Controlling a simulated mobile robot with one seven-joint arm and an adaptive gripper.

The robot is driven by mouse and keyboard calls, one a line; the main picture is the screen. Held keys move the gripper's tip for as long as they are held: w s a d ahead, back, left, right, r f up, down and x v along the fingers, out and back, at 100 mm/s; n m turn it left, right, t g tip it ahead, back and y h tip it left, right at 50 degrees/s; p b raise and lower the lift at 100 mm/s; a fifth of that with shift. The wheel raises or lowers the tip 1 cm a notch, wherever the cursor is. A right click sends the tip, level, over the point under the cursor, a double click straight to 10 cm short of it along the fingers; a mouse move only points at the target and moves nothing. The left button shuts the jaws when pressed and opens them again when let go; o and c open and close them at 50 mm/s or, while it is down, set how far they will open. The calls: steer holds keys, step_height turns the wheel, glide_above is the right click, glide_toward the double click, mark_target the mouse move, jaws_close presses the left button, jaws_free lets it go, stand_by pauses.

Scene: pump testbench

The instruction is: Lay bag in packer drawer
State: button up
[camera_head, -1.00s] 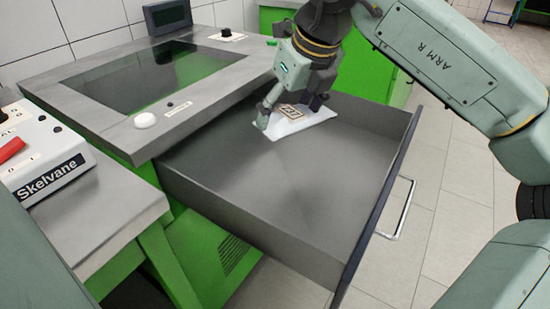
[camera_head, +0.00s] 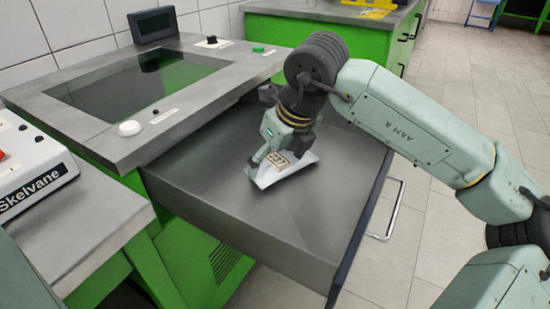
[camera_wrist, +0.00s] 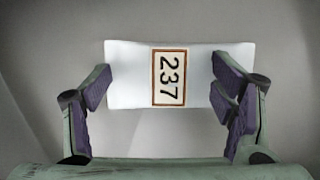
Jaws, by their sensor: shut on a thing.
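The bag (camera_head: 289,173) is white with a framed label reading 237. It is inside the outline of the open grey packer drawer (camera_head: 310,215), close over its floor; I cannot tell whether it touches. In the wrist view the bag (camera_wrist: 129,82) lies across between the fingers, label facing the camera. My gripper (camera_head: 274,162) reaches down into the drawer and is shut on the bag. In the wrist view my gripper (camera_wrist: 166,88) has one purple-padded finger at each end of the bag.
The packer's worktop has a dark glass panel (camera_head: 130,90), a white button (camera_head: 129,128) and a small display (camera_head: 152,24). A Skelvane box (camera_head: 30,180) stands at left. The drawer's front has a handle (camera_head: 391,214). The drawer floor nearer the camera is bare.

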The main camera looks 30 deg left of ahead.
steer(key=shift+f, duration=0.15)
steer(key=o, duration=1.3)
steer(key=shift+r, duration=0.4)
steer(key=v, duration=1.1)
steer(key=shift+r+p, duration=0.25)
steer(key=shift+p, duration=0.15)
steer(key=shift+s+d, duration=0.1)
steer(key=shift+s, duration=0.05)
